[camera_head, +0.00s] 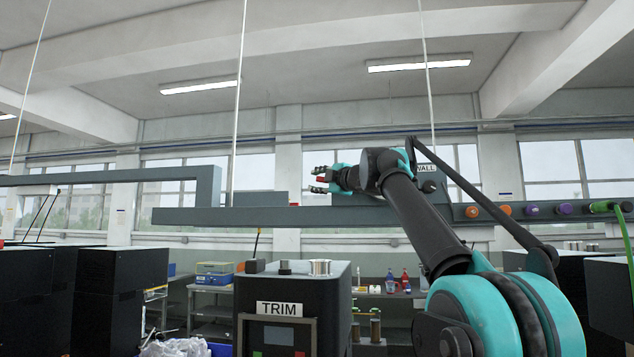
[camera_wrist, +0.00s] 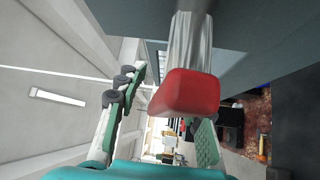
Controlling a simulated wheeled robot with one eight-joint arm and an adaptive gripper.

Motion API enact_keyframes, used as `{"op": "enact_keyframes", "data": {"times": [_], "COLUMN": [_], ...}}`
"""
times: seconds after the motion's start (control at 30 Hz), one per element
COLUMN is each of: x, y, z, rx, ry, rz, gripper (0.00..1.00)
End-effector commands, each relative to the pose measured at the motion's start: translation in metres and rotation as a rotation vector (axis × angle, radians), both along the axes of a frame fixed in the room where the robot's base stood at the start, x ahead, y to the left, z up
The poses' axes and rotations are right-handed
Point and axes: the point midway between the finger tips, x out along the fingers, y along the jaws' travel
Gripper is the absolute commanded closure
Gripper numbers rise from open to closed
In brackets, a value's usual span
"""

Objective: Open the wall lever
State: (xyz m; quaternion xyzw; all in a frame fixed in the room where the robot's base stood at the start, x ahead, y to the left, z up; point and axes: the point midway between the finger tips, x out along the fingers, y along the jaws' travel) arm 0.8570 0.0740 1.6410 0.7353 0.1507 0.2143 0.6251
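The lever shows in the wrist view as a pale metal shaft with a red block-shaped handle (camera_wrist: 185,93) at its end. In the head view a small bit of red (camera_head: 322,180) shows at my gripper (camera_head: 318,180). In the wrist view my gripper (camera_wrist: 168,118) is open. One finger stands left of the red handle with a gap between. The other finger is lower right, partly hidden behind the handle; I cannot tell whether it touches. A WALL sign (camera_head: 425,168) is partly hidden behind my arm.
A black TRIM cabinet (camera_head: 290,300) stands below, and black boxes (camera_head: 120,295) stand at left. A green hose (camera_head: 602,207) hangs at right.

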Motion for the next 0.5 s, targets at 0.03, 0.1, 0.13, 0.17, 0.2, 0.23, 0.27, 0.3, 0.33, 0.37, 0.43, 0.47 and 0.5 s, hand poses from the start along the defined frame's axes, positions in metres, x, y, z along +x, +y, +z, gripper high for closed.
{"op": "enact_keyframes", "data": {"times": [0.03,0.1,0.13,0.17,0.2,0.23,0.27,0.3,0.33,0.37,0.43,0.47,0.5], "x": [0.0,0.0,0.0,0.0,-0.001,-0.002,-0.003,-0.006,-0.008,-0.011,-0.02,-0.025,-0.031], "y": [0.0,0.0,0.0,0.0,-0.001,-0.001,-0.002,-0.004,-0.005,-0.007,-0.013,-0.015,-0.019], "z": [0.0,0.0,0.0,0.0,0.0,0.0,0.0,0.0,-0.001,-0.001,-0.003,-0.003,-0.004], "rx": [0.0,0.0,0.0,0.0,0.0,0.0,0.0,0.0,0.0,0.001,0.0,0.0,0.001], "ry": [0.0,0.0,0.0,0.0,0.0,0.0,0.0,0.0,0.0,0.0,-0.001,-0.001,0.0], "rz": [0.0,0.0,0.0,0.0,-0.001,-0.001,-0.001,-0.002,-0.002,-0.003,-0.003,-0.003,-0.003], "gripper": [0.64,0.64,0.64,0.64,0.64,0.64,0.64,0.64,0.64,0.64,0.64,0.64,0.64]}}
